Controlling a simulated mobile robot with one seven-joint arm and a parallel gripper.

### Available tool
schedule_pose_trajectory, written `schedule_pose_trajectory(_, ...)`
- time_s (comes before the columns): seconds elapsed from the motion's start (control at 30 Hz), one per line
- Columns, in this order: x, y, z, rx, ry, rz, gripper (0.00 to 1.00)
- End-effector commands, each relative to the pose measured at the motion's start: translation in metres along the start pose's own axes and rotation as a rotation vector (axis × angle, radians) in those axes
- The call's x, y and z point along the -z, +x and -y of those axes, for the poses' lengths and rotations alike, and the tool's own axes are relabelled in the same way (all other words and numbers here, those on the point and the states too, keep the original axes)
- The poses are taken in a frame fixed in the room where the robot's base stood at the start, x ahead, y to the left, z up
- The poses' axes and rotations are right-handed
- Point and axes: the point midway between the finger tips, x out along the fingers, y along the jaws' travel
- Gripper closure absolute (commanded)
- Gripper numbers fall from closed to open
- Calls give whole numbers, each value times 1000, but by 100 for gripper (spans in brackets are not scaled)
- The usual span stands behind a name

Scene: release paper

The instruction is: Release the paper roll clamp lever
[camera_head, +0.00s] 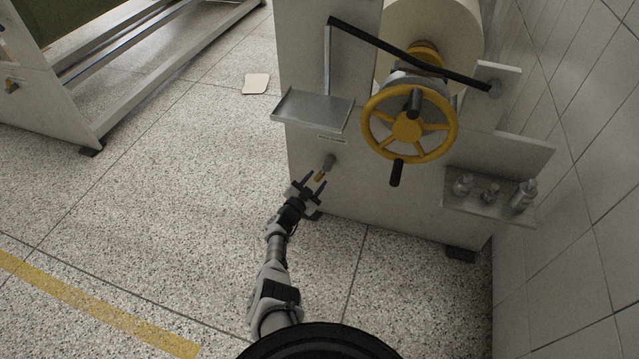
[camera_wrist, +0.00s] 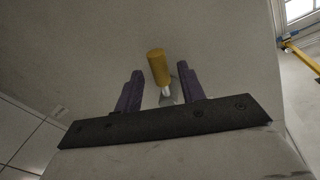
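The clamp lever (camera_head: 321,175) is a small yellow-tipped handle on a grey pivot, low on the front panel of the machine (camera_head: 376,186). In the wrist view the lever's yellow grip (camera_wrist: 156,66) stands between and slightly beyond my fingertips, with its silver shaft below it. My gripper (camera_head: 312,187) is open, with one finger on each side of the lever. In the wrist view my gripper (camera_wrist: 159,86) shows a gap on both sides of the lever. I cannot tell whether a finger touches it. The paper roll (camera_head: 436,25) sits higher up, behind the handwheel.
A yellow handwheel (camera_head: 407,127) with black handles is above right of my gripper. A metal tray (camera_head: 312,110) juts out above it. The floor at left is open.

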Motion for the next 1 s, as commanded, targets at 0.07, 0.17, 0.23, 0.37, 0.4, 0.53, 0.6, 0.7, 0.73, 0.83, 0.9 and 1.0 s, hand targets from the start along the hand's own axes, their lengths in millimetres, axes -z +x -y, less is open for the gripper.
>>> schedule_pose_trajectory(0.07,-4,12,-2,-1,3,-2,60)
schedule_pose_trajectory(0.17,-3,21,-2,-1,2,0,60)
schedule_pose_trajectory(0.23,-2,26,-1,-1,2,0,60)
schedule_pose_trajectory(0.37,0,30,0,0,0,0,60)
schedule_pose_trajectory(0.4,0,30,0,0,0,0,60)
schedule_pose_trajectory(0.53,0,30,0,0,0,0,60)
schedule_pose_trajectory(0.6,0,30,0,0,0,0,60)
schedule_pose_trajectory(0.7,0,30,0,0,0,0,71)
schedule_pose_trajectory(0.73,0,30,0,0,0,0,75)
schedule_pose_trajectory(0.83,0,30,0,0,0,0,88)
schedule_pose_trajectory(0.9,0,30,0,0,0,0,97)
schedule_pose_trajectory(1.0,0,30,0,1,0,0,100)
